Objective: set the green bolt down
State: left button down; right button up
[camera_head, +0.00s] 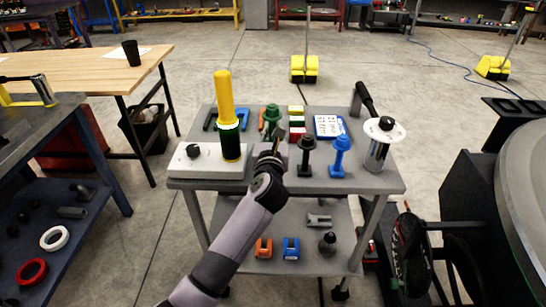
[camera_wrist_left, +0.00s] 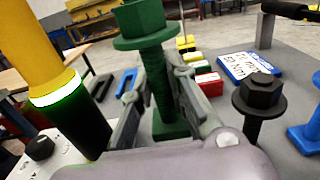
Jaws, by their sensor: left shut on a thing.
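The green bolt (camera_head: 272,114) is upright, head up, above the grey cart top (camera_head: 380,184). In the left wrist view its flanged green head (camera_wrist_left: 143,22) rises above my fingers and its threaded shaft runs down between them. My left gripper (camera_head: 275,143) is shut on the shaft below the flange; it also shows in the left wrist view (camera_wrist_left: 155,92). The bolt's lower end is partly hidden by my gripper, so I cannot tell whether it touches the cart top. My right gripper is not in view.
A black bolt (camera_head: 306,154) and a blue bolt (camera_head: 340,156) stand upright to the right. A yellow-topped signal column (camera_head: 225,100) on a white base is close on the left. Coloured blocks (camera_head: 296,124) and a blue-framed card (camera_head: 329,126) lie behind.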

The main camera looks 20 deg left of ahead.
aim_at(272, 140)
pick_arm(q)
notch_tip(272, 140, down, 3)
jog(key=shift+f, duration=0.2)
notch_tip(272, 140, down, 5)
jog(key=shift+r+b, duration=0.2)
jog(key=shift+b, duration=0.65)
jog(key=shift+f, duration=0.25)
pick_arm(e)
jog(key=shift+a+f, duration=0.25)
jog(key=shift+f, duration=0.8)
pick_arm(q)
jog(key=shift+f, duration=0.1)
jog(key=c, duration=1.6)
grip_release()
jog(key=shift+f, duration=0.1)
jog(key=shift+o, duration=0.2)
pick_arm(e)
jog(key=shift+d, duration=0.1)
